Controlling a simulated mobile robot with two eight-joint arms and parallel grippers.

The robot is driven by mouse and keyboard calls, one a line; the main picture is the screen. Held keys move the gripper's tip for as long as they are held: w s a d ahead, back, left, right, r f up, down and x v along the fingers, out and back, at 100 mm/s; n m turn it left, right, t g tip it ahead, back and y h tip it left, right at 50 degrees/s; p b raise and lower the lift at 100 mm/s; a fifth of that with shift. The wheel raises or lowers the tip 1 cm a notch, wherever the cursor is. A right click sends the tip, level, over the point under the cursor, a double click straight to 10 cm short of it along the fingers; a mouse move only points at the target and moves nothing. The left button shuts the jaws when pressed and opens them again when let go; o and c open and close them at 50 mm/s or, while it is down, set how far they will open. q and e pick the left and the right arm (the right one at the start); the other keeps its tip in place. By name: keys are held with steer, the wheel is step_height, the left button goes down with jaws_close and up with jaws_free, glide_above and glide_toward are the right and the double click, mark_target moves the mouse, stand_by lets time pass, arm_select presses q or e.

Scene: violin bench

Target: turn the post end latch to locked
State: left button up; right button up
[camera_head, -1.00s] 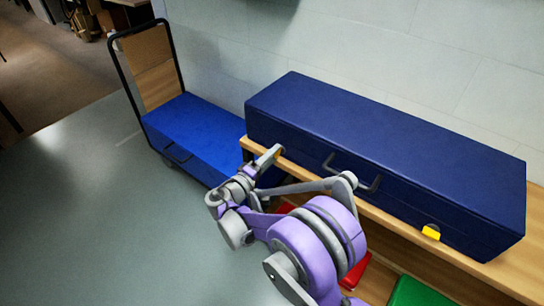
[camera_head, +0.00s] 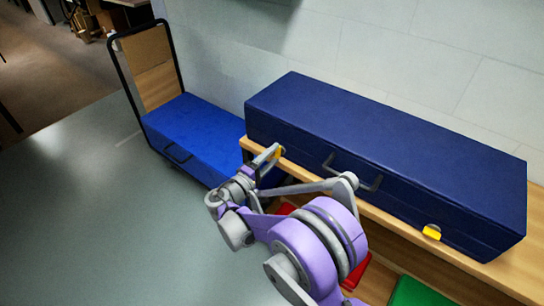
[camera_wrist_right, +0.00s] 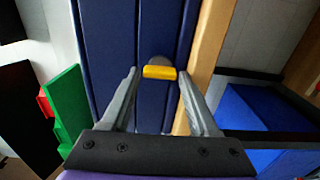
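The dark blue case (camera_head: 390,135) lies shut on the wooden bench. A yellow-tabbed latch (camera_head: 281,152) is at the left of its front face, partly hidden by my right gripper (camera_head: 271,154). The same latch (camera_wrist_right: 159,72) shows in the right wrist view, its yellow tab lying crosswise between the fingertips. My right gripper (camera_wrist_right: 158,76) is open around the tab, with a small gap on each side. A second yellow latch (camera_head: 432,232) is near the right end of the front face. Which latch is called the post end is not marked. My left gripper is out of view.
A dark carry handle (camera_head: 352,176) sticks out of the case front between the latches. A bright blue trolley load (camera_head: 200,135) stands left of the bench (camera_head: 520,262). Red (camera_head: 355,272) and green (camera_head: 420,293) items are low in front. The floor at left is clear.

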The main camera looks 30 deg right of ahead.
steer(key=shift+o, duration=1.2)
